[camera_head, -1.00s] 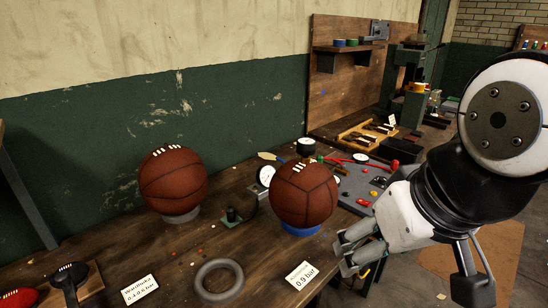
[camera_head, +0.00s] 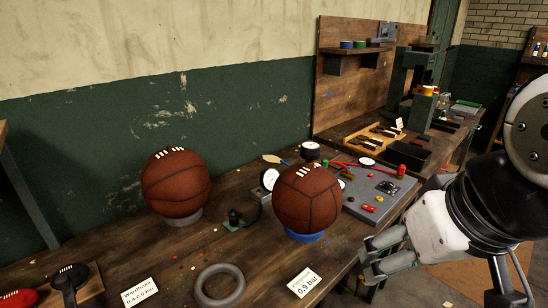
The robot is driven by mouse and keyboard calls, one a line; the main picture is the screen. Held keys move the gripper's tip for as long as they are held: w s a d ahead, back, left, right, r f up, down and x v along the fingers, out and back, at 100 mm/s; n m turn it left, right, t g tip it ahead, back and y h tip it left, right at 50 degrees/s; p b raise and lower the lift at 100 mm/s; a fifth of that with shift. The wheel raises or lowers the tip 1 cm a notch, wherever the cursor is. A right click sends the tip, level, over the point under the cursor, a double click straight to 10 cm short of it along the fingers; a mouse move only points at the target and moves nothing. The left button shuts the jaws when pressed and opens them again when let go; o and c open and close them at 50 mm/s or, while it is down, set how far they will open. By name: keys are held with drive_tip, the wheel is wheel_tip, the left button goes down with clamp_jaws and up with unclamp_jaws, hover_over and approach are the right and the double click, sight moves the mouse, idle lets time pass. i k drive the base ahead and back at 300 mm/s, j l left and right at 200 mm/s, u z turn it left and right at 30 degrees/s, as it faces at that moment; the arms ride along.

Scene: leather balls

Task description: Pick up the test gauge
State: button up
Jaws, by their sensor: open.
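Several round gauges show on the bench. One with a white dial (camera_head: 268,179) stands between the two balls, partly hidden by the right ball; a small black fitting (camera_head: 234,217) is just left of it. A dark round gauge (camera_head: 310,150) stands behind the right ball. Another white-faced gauge (camera_head: 367,162) lies by the grey panel. I cannot tell which is the test gauge. My gripper (camera_head: 368,260) is open and empty at the bench's front edge, right of the right ball and apart from all the gauges.
A brown leather ball (camera_head: 308,198) sits on a blue ring, another (camera_head: 175,182) on a grey ring. A grey panel (camera_head: 385,205) with red parts is behind my gripper.

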sight(310, 150)
drive_tip(key=i+l+u, duration=0.15)
drive_tip(key=i, duration=0.25)
drive_tip(key=i+l+u, duration=0.1)
drive_tip(key=i+l, duration=0.15)
drive_tip(key=i, duration=0.2)
drive_tip(key=u, duration=0.3)
drive_tip(key=k+j+z, duration=0.3)
